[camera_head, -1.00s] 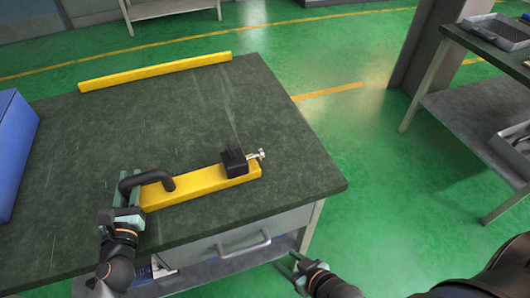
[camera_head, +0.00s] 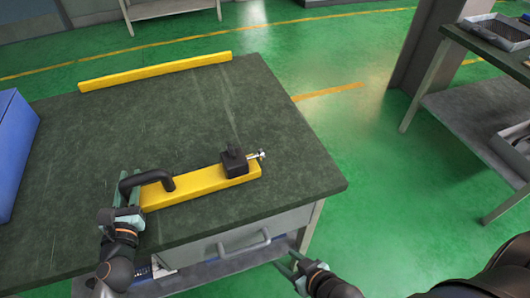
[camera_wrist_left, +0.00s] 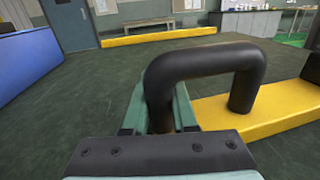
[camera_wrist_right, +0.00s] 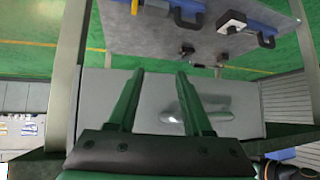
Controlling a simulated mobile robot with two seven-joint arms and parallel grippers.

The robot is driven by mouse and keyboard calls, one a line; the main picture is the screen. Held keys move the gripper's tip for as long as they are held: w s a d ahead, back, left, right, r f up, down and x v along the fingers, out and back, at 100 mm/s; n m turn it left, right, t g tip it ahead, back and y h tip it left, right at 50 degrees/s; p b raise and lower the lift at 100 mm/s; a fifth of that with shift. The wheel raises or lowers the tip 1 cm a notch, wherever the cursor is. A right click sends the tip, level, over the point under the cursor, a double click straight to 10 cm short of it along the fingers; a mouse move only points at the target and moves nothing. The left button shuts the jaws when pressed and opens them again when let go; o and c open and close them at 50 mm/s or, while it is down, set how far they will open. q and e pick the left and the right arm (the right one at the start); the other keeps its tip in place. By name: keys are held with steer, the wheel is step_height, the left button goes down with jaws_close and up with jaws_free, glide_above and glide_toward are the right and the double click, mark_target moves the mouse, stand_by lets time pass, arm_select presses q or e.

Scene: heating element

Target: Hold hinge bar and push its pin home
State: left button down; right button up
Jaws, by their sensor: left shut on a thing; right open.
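The yellow hinge bar (camera_head: 212,181) lies near the front edge of the dark table. A black arched handle (camera_head: 146,178) stands at its left end, and it also shows in the left wrist view (camera_wrist_left: 200,62). A black block (camera_head: 234,161) sits near the bar's right end. A silver pin (camera_head: 257,155) sticks out of the block's right side; its depth inside is hidden. My left gripper (camera_head: 128,203) is shut on the near left leg of the handle. My right gripper (camera_head: 287,262) is open and empty, in front of the table and below its top.
The table top (camera_head: 130,115) is clear behind the bar. A yellow strip (camera_head: 155,71) runs along its far edge, and a blue box (camera_head: 12,150) stands at the left. A drawer handle (camera_head: 244,242) juts from the table front near my right gripper. Another table stands at the right.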

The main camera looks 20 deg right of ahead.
steer(key=shift+c, duration=0.3)
